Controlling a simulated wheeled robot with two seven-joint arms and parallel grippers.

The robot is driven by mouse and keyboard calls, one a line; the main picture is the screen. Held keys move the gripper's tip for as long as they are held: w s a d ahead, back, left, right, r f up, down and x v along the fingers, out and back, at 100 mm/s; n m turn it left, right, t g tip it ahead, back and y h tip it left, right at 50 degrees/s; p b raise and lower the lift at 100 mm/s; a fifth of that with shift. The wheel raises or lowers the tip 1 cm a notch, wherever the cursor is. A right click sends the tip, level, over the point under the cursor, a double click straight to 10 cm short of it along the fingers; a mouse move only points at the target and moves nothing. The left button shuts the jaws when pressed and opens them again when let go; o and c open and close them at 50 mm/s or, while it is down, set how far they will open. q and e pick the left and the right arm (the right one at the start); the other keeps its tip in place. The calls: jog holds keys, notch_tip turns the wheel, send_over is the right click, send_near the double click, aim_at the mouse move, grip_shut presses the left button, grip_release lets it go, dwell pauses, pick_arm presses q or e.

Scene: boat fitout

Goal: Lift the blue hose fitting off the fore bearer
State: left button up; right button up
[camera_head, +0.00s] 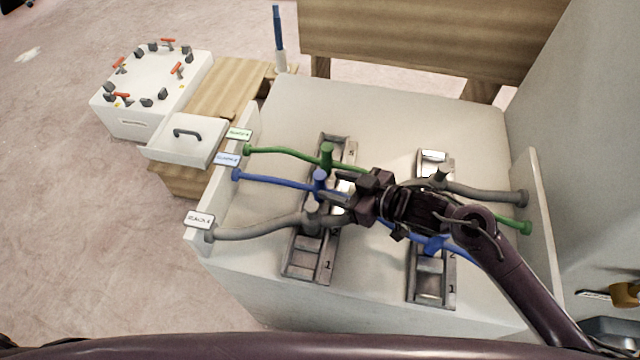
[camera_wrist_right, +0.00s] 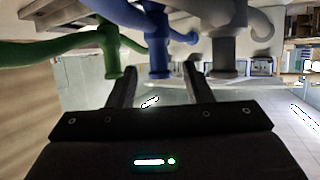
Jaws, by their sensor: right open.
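A blue hose fitting (camera_head: 320,183) stands on the left bearer (camera_head: 300,262), with a blue hose running left from it. A green fitting (camera_head: 327,156) and a grey fitting (camera_head: 312,218) stand on either side. My right gripper (camera_head: 338,198) is open and empty, just right of the blue fitting. In the right wrist view the blue fitting (camera_wrist_right: 158,58) shows between the two open fingertips (camera_wrist_right: 160,78); I cannot tell whether they touch it. Another blue fitting (camera_head: 432,243) is on the right bearer (camera_head: 432,288), partly behind my arm. No picture marks which bearer is fore. My left gripper is not in view.
Green, blue and grey hoses cross the white box (camera_head: 400,110), close around my right gripper. Labels (camera_head: 227,159) stand at its left edge. A wooden panel (camera_head: 420,35) stands behind.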

aim_at(324, 183)
jog(key=shift+w+a+f, duration=0.15)
jog(key=shift+w+a, duration=0.05)
jog(key=shift+a, duration=0.25)
jog(key=x, duration=0.1)
jog(key=p+x, duration=0.1)
jog(key=x, duration=0.1)
jog(key=shift+w+f, duration=0.2)
jog(key=shift+f, duration=0.2)
jog(key=shift+w+a+f, duration=0.2)
jog(key=shift+a, duration=0.15)
jog(key=shift+a+f, duration=0.1)
jog(key=shift+a, duration=0.05)
jog(key=c, duration=0.9)
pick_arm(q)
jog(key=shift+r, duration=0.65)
pick_arm(e)
grip_shut()
